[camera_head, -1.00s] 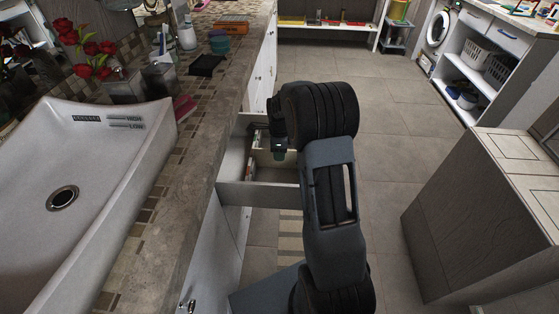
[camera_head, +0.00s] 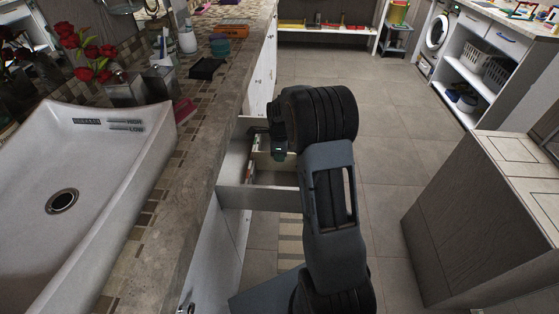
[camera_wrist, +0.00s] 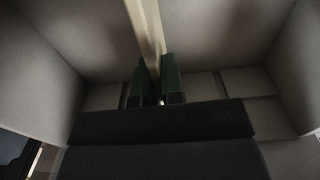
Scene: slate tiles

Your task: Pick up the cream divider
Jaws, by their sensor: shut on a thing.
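The cream divider (camera_wrist: 148,28) is a thin strip that runs from the top of the wrist view down between my gripper's green fingertips. My gripper (camera_wrist: 155,85) is shut on it, with one finger on each side. In the head view my gripper (camera_head: 278,153) reaches down into the open drawer (camera_head: 262,198). A cream strip (camera_head: 262,163) shows beside the gripper inside the drawer. My arm hides the right part of the drawer. In the wrist view, pale drawer walls (camera_wrist: 42,75) stand on both sides.
A stone countertop (camera_head: 195,185) with a white sink (camera_head: 100,150) runs along the left of the drawer. A dark tray (camera_head: 207,69) and a red item (camera_head: 184,110) lie on it. A grey cabinet (camera_head: 480,220) stands at the right, with open floor between.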

